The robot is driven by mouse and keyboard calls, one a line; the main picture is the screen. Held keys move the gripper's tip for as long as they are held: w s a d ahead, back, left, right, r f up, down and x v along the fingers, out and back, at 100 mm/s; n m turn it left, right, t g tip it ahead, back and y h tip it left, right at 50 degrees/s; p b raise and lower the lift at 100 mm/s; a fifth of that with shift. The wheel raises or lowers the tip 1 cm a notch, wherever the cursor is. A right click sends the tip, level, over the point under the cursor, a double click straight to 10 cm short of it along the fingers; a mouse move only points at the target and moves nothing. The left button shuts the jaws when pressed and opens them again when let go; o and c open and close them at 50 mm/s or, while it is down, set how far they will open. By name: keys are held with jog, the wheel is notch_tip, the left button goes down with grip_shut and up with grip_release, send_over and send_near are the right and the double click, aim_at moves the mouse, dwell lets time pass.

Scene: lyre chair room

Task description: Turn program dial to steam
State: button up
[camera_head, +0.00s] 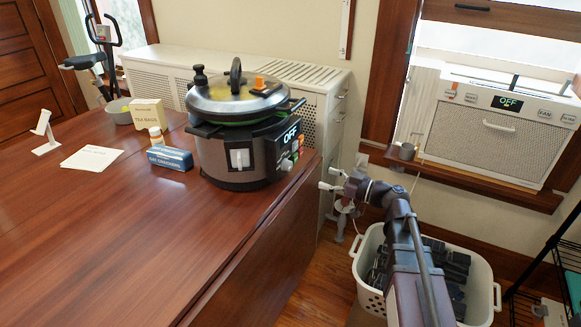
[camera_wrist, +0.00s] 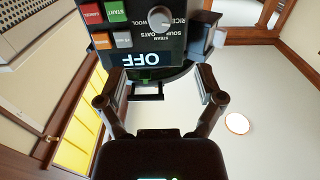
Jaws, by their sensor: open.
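The cooker (camera_head: 235,140) is a round dark and steel pot with a lid, standing near the right edge of the wooden table. Its front panel has a lit display (camera_head: 291,133) reading OFF. The grey program dial (camera_head: 286,165) is low on that panel. In the wrist view the panel is upside down, and the dial (camera_wrist: 160,18) sits among printed labels including STEAM, RICE and SOUP. My gripper (camera_head: 330,179) is open and empty, right of the cooker and apart from the dial. Its fingers (camera_wrist: 165,82) are spread in the wrist view, with the dial beyond them.
Coloured buttons (camera_wrist: 117,12) sit beside the dial. A blue box (camera_head: 170,158), tea bags box (camera_head: 148,113), small bottle (camera_head: 156,135) and paper (camera_head: 92,158) lie left of the cooker. A white basket (camera_head: 480,268) stands under my arm. A window unit (camera_head: 505,135) is at right.

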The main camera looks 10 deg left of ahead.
aim_at(291, 166)
jog(key=x, duration=1.2)
jog(key=c, duration=1.2)
